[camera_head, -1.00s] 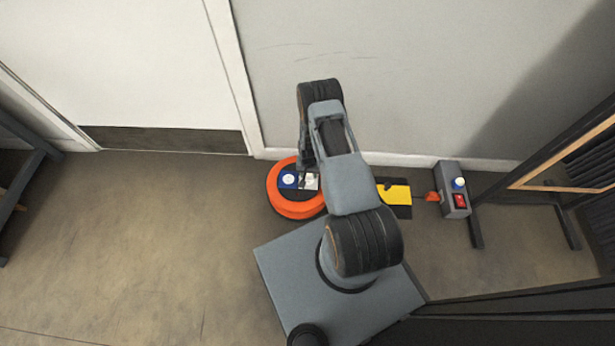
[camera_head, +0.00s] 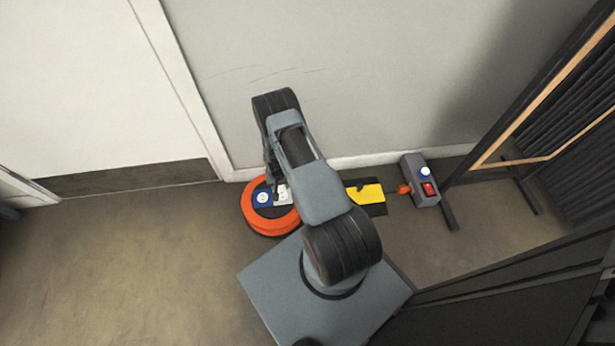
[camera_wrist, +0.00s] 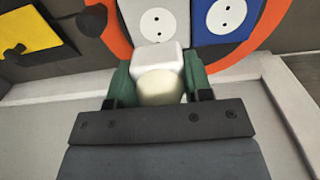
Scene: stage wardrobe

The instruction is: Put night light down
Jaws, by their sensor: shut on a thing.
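The night light (camera_wrist: 157,60), a white block with a cream dome, is between the green fingers of my gripper (camera_wrist: 158,88) in the wrist view. My gripper is shut on it. Just beyond it are a pale socket plate (camera_wrist: 154,20) and a blue socket plate (camera_wrist: 221,20) on an orange-rimmed round reel (camera_wrist: 277,15). I cannot tell whether the night light touches the pale plate. In the head view my gripper (camera_head: 274,187) is over the orange reel (camera_head: 256,221) on the floor, and my arm partly hides the night light there.
A yellow and black piece (camera_head: 369,194) lies right of the reel. Beyond it is a grey box (camera_head: 418,180) with a red switch and a white and blue knob. A dark framed rack (camera_head: 545,105) stands at the right. The floor at the left (camera_head: 110,270) is clear.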

